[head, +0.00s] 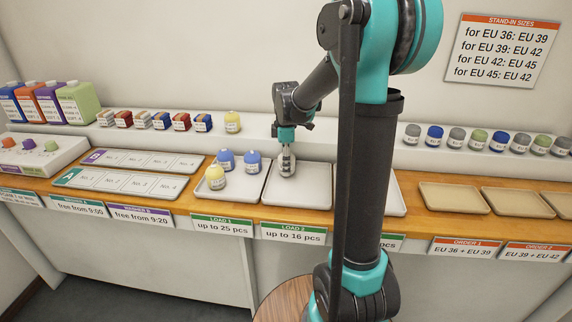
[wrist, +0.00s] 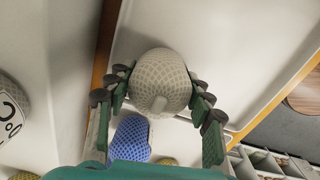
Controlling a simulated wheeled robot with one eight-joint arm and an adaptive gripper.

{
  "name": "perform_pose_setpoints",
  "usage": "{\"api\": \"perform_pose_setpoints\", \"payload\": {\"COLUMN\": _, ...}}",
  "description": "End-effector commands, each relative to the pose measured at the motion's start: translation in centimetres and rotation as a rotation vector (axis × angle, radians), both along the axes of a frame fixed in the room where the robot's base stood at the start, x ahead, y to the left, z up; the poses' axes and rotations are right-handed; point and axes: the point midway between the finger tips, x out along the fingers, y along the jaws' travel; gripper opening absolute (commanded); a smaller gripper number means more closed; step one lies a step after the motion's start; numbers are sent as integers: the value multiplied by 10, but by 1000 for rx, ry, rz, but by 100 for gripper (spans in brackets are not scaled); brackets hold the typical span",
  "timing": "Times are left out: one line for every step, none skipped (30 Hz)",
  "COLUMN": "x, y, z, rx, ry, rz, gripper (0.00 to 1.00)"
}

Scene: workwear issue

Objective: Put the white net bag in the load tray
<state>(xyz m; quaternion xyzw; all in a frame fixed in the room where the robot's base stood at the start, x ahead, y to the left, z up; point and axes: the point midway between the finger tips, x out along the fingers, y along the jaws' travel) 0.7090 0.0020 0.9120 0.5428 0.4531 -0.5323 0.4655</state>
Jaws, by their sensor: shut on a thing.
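The white net bag (wrist: 162,82) looks pale grey-white and is held between the fingers of my gripper (wrist: 160,103). In the head view my gripper (head: 287,160) points down over the left part of the middle load tray (head: 312,190), whose sign reads LOAD 2, up to 16 pcs. The bag is low at this tray; I cannot tell whether it touches the bottom. The LOAD 1 tray (head: 240,195) to the left holds two blue bags (head: 252,161) and a yellow bag (head: 215,177). A third tray (head: 393,195) is partly hidden by my arm.
Empty tan order trays (head: 453,198) lie to the right. Number boards (head: 120,183) lie at the left. The middle tray is otherwise clear.

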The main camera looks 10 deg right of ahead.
Motion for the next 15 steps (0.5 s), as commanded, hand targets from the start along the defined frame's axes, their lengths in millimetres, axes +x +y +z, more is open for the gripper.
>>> {"api": "perform_pose_setpoints", "payload": {"x": 0, "y": 0, "z": -2, "rx": 0, "ry": 0, "rz": 0, "gripper": 22}}
{"api": "perform_pose_setpoints", "payload": {"x": 0, "y": 0, "z": -3, "rx": 0, "ry": 0, "rz": 0, "gripper": 22}}
{"api": "perform_pose_setpoints", "payload": {"x": 0, "y": 0, "z": -3, "rx": 0, "ry": 0, "rz": 0, "gripper": 22}}
{"api": "perform_pose_setpoints", "payload": {"x": 0, "y": 0, "z": -3, "rx": 0, "ry": 0, "rz": 0, "gripper": 22}}
{"api": "perform_pose_setpoints", "payload": {"x": 0, "y": 0, "z": -3, "rx": 0, "ry": 0, "rz": 0, "gripper": 22}}
{"api": "perform_pose_setpoints", "payload": {"x": 0, "y": 0, "z": -3, "rx": 0, "ry": 0, "rz": 0, "gripper": 22}}
{"api": "perform_pose_setpoints", "payload": {"x": 0, "y": 0, "z": -3, "rx": 0, "ry": 0, "rz": 0, "gripper": 22}}
{"api": "perform_pose_setpoints", "payload": {"x": 0, "y": 0, "z": -3, "rx": 0, "ry": 0, "rz": 0, "gripper": 22}}
{"api": "perform_pose_setpoints", "payload": {"x": 0, "y": 0, "z": -3, "rx": 0, "ry": 0, "rz": 0, "gripper": 22}}
{"api": "perform_pose_setpoints", "payload": {"x": 0, "y": 0, "z": -4, "rx": 0, "ry": 0, "rz": 0, "gripper": 22}}
{"api": "perform_pose_setpoints", "payload": {"x": 0, "y": 0, "z": -5, "rx": 0, "ry": 0, "rz": 0, "gripper": 22}}
{"api": "perform_pose_setpoints", "payload": {"x": 0, "y": 0, "z": -6, "rx": 0, "ry": 0, "rz": 0, "gripper": 22}}
{"api": "perform_pose_setpoints", "payload": {"x": 0, "y": 0, "z": -6, "rx": 0, "ry": 0, "rz": 0, "gripper": 54}}
{"api": "perform_pose_setpoints", "payload": {"x": 0, "y": 0, "z": -6, "rx": 0, "ry": 0, "rz": 0, "gripper": 58}}
{"api": "perform_pose_setpoints", "payload": {"x": 0, "y": 0, "z": -6, "rx": 0, "ry": 0, "rz": 0, "gripper": 63}}
